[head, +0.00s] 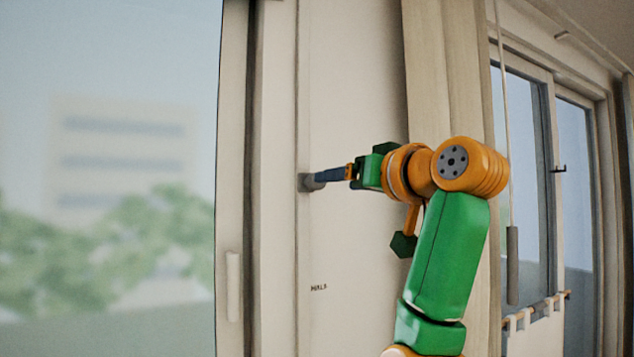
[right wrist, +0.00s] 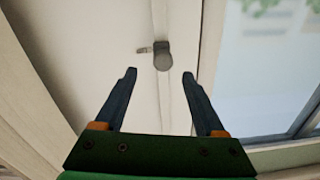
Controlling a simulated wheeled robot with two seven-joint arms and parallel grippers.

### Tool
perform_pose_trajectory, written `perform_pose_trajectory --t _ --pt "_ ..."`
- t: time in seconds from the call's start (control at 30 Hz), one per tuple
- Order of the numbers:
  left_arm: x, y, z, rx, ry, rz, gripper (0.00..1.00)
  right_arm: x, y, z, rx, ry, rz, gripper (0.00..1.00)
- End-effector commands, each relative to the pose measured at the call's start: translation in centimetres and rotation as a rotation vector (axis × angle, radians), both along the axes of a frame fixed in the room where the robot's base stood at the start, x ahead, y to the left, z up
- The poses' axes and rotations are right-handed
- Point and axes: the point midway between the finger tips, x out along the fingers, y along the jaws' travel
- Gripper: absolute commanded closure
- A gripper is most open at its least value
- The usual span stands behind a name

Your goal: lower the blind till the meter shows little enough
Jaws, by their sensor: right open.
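A grey knob (head: 307,183) sits on a narrow vertical cord or track on the pale wall panel (head: 355,80) beside the large window. My right gripper (head: 322,176) is level with it, its fingertips overlapping the knob in the head view. In the right wrist view the knob (right wrist: 163,60) appears between and just beyond the tips of my open right gripper (right wrist: 160,74). I cannot tell whether they touch. A small dark label, seemingly "HALF" (head: 318,288), is on the panel below the knob. No meter is visible, and I cannot make out the blind. My left gripper is not in view.
The large window (head: 110,150) fills the left, with a pale handle (head: 233,285) on its frame. A thin rod with a grey grip (head: 512,265) hangs at the right, before another window.

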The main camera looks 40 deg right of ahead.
Motion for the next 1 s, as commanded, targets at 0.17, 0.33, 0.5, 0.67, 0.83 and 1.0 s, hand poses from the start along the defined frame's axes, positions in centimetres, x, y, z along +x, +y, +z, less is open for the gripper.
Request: perform_pose_trajectory --t 0.17,0.33,0.5,0.67,0.83,1.0 --pt "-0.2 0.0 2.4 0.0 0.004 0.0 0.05 3.1 -0.8 0.7 0.001 0.004 0.002 0.28" --pt "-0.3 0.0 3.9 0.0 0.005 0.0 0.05 5.8 -1.6 0.5 0.0 0.001 0.001 0.28" --pt "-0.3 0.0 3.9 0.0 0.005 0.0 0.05 6.6 -1.8 0.2 -0.002 -0.002 0.001 0.28" --pt "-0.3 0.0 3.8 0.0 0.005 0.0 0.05 6.5 -1.8 0.1 -0.002 -0.003 0.001 0.33" --pt "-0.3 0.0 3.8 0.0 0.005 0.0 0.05 6.5 -1.8 0.1 -0.002 -0.003 0.001 0.79" --pt "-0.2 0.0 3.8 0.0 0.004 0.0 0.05 6.5 -1.8 0.1 -0.002 -0.003 0.001 1.0"
